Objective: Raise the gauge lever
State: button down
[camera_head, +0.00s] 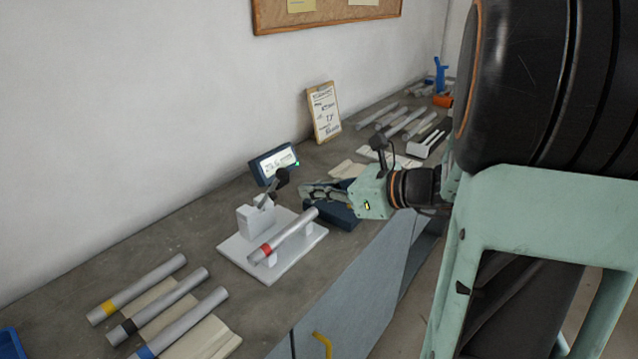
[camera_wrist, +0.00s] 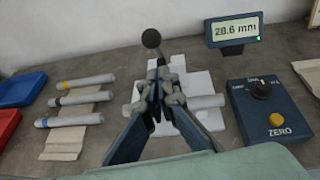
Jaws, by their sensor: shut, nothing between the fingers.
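The gauge (camera_head: 257,222) is a white block on a white base plate. Its lever (camera_head: 265,200) slants up from the block to a black knob (camera_head: 281,176). The knob also shows in the wrist view (camera_wrist: 151,38), just beyond my fingertips; the fingers hide much of the lever there. A grey tube with a red band (camera_head: 285,238) lies on the gauge's supports. My gripper (camera_head: 303,190) is shut and empty, close to the right of the knob in the head view. I cannot tell whether it touches the lever.
A display (camera_wrist: 232,31) behind the gauge reads about 28.6 mm. A blue control box (camera_wrist: 268,115) with a dial and yellow ZERO button stands right of the gauge. Several banded tubes (camera_head: 160,300) lie at the left. A clipboard (camera_head: 324,112) leans on the wall.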

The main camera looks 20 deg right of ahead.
aim_at(286, 170)
jog(key=shift+w+a+r, duration=0.75)
jog(key=shift+w+a, duration=0.2)
jog(key=r+p, duration=0.1)
jog(key=p, duration=0.1)
jog(key=w+a+r+g+p, duration=0.1)
jog(key=p, duration=0.2)
jog(key=shift+w+r+h, duration=0.15)
jog(key=shift+w+h, duration=0.05)
jog(key=shift+h, duration=0.2)
jog(key=shift+w+a+r+p, duration=0.35)
jog(key=shift+w+a+r, duration=0.15)
jog(key=shift+w, duration=0.3)
jog(key=shift+w+a+r+p, duration=0.3)
jog(key=shift+w+a+r, duration=0.1)
jog(key=shift+w+a, duration=0.3)
jog(key=shift+d, duration=0.1)
